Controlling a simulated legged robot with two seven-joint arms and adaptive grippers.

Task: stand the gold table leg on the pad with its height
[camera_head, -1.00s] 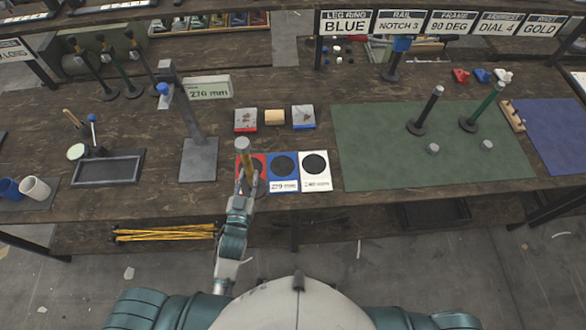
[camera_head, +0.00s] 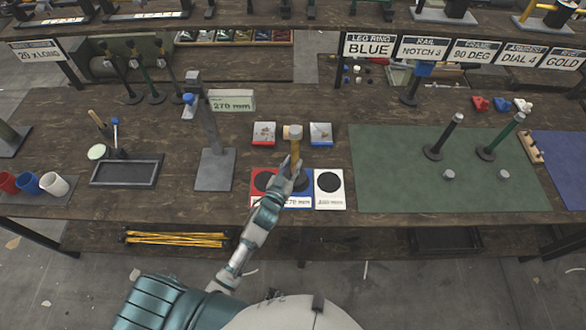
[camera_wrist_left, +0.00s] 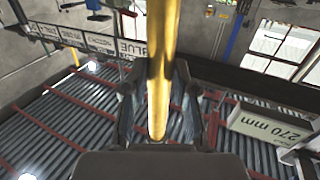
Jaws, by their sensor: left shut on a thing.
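The gold table leg (camera_head: 295,149), with a pale round end on top, stands roughly upright in my left gripper (camera_head: 291,174). The gripper is shut around it; the leg also shows between the fingers in the left wrist view (camera_wrist_left: 160,75). The leg is over the blue pad (camera_head: 298,202), whose label looks like 270 mm. Its lower end is hidden by the gripper, so I cannot tell whether it touches the pad. The red pad (camera_head: 262,182) lies to the left and the white pad (camera_head: 329,188) to the right. My right gripper is out of view.
A grey height gauge (camera_head: 214,168) stands left of the pads, with a 270 mm readout (camera_head: 232,101). A green mat (camera_head: 400,190) with dark and green legs is at right. A black tray (camera_head: 125,172) is at left.

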